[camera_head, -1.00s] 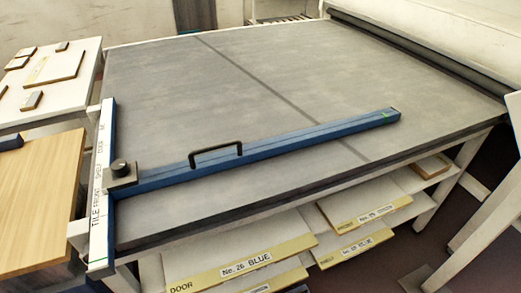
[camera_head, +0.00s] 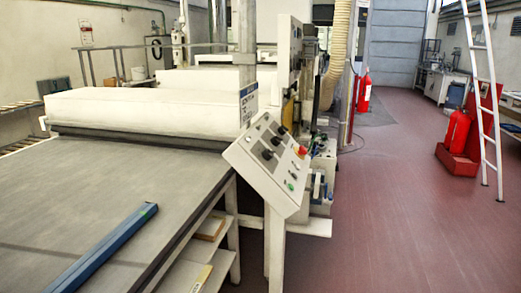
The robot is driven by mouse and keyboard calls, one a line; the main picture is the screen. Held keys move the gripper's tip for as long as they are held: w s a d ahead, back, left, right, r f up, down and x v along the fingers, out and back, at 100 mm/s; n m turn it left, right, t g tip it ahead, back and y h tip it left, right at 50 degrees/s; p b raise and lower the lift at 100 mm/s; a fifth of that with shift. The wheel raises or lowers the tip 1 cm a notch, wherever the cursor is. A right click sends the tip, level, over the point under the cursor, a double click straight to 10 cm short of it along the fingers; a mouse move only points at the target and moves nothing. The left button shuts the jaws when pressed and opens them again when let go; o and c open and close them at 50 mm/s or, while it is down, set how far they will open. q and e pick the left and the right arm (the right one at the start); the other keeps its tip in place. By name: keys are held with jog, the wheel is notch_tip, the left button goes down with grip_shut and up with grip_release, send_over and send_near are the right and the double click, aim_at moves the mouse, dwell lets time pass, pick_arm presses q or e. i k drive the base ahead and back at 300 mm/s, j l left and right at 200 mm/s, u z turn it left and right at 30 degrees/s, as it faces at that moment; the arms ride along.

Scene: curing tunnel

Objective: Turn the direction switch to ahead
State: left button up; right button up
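A slanted white control panel (camera_head: 262,172) stands on a post at the right end of the grey table, beside the tunnel. It carries several black rotary switches, one of them at its middle (camera_head: 276,141), plus a red button (camera_head: 301,151) and a small green button (camera_head: 291,186). The labels are too small to read, so I cannot tell which knob is the direction switch or where it points. Neither of my grippers is in view.
The grey table (camera_head: 120,190) with a blue bar (camera_head: 105,248) fills the lower left. The white tunnel housing (camera_head: 140,112) stands behind it. Red floor (camera_head: 390,210) is free to the right. A red extinguisher (camera_head: 457,132) and white ladder (camera_head: 482,95) stand at far right.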

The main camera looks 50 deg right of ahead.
aim_at(277, 140)
jog(key=z, duration=1.8)
jog(key=i+l, duration=0.1)
jog(key=l, duration=0.3)
jog(key=l+z, duration=0.1)
jog(key=l, duration=0.35)
jog(key=i+l, duration=0.15)
jog(key=l, duration=0.25)
jog(key=i+l+z, duration=0.1)
jog(key=l, duration=0.3)
jog(key=i+l, duration=0.15)
jog(key=l, duration=0.25)
jog(key=i+l+z, duration=0.1)
jog(key=l, duration=0.3)
